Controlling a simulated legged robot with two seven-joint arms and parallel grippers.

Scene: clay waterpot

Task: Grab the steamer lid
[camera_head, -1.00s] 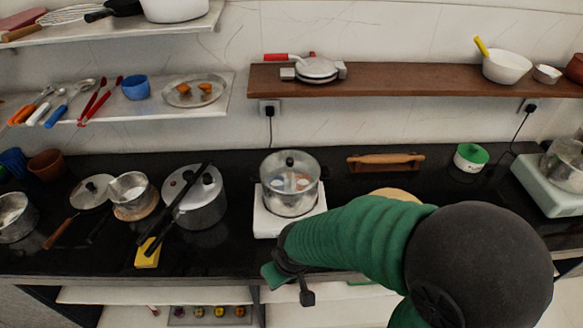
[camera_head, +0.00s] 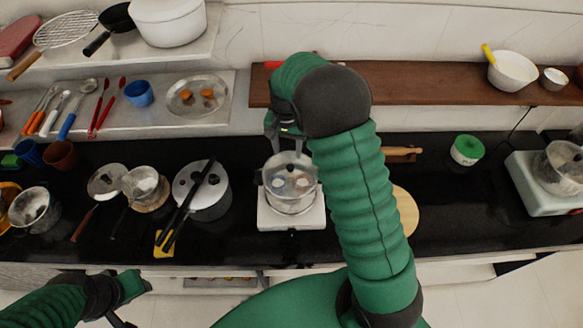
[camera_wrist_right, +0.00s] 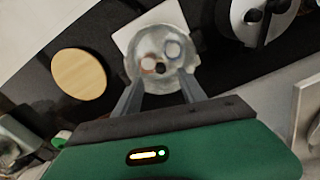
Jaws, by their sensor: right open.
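The steamer lid (camera_head: 289,166) is clear glass with a dark knob and sits on the steamer pot (camera_head: 291,203). In the right wrist view the lid (camera_wrist_right: 147,52) shows from above, with its dark knob below its centre. My right gripper (camera_head: 286,143) is above the pot. Its two fingers stand apart and empty in the right wrist view (camera_wrist_right: 160,92), pointing at the lid with the knob between their lines. Whether they touch the lid I cannot tell. My left gripper (camera_head: 128,300) is low at the left, in front of the counter, and its jaws are unclear.
The pot stands on a white stove (camera_head: 270,218). A pressure cooker (camera_head: 207,198) with black handles is to its left. A round wooden board (camera_head: 408,212) is to its right. A brown shelf (camera_head: 430,88) runs behind, above the counter.

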